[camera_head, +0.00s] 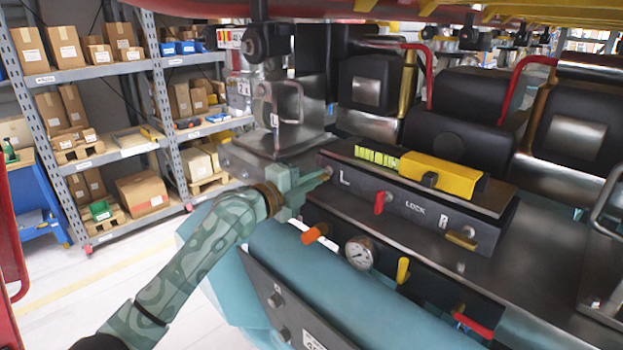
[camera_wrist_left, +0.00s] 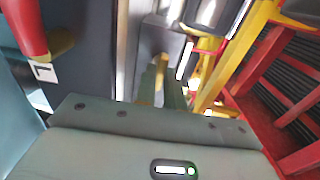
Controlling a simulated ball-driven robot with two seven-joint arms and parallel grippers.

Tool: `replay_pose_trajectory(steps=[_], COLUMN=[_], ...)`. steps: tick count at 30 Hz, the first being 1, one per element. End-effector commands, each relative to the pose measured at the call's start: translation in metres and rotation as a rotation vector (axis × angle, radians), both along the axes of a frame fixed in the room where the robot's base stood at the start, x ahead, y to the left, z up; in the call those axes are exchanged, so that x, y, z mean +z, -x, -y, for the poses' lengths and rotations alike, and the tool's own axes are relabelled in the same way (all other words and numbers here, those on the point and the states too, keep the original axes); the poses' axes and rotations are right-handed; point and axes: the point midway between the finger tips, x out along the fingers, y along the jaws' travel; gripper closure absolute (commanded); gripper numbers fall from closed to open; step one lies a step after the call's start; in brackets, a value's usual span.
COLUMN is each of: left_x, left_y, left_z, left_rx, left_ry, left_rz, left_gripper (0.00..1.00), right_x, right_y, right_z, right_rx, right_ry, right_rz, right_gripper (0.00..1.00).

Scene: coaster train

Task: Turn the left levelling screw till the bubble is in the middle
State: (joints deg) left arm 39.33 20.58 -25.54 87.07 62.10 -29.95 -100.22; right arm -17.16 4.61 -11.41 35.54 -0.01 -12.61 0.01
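The level unit is a dark grey bar (camera_head: 350,182) marked L on the left, LOCK in the middle and R on the right. Its yellow-green vial (camera_head: 376,156) has dark lines; I cannot make out the bubble. My left gripper (camera_head: 322,178) is at the bar's left end, by the L, with its fingertips at a small metal part there, which they largely hide. Whether they touch or grip it is unclear. My right gripper is not in view.
A red lever (camera_head: 379,202) and a brass lever (camera_head: 462,240) are on the bar's front; a yellow block (camera_head: 440,174) sits on top. An orange handle (camera_head: 314,233), a gauge (camera_head: 360,253) and a yellow handle (camera_head: 402,270) stand below. Shelves (camera_head: 120,70) are at left.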

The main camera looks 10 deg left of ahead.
Motion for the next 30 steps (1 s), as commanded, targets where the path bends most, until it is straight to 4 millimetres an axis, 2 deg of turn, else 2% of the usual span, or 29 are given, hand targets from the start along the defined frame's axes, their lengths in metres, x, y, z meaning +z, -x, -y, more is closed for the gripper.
replay_pose_trajectory(steps=[14,30], left_x=[-0.001,-0.001], left_y=[0.000,0.000], left_z=[-0.001,0.000], left_rx=[0.001,0.000], left_ry=[0.089,0.489], left_rz=[-0.064,-0.330], left_gripper=[1.00,1.00], right_x=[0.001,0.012], right_y=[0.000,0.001], right_z=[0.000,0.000], right_rx=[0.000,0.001], right_ry=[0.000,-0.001], right_rz=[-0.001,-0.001], right_gripper=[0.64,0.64])
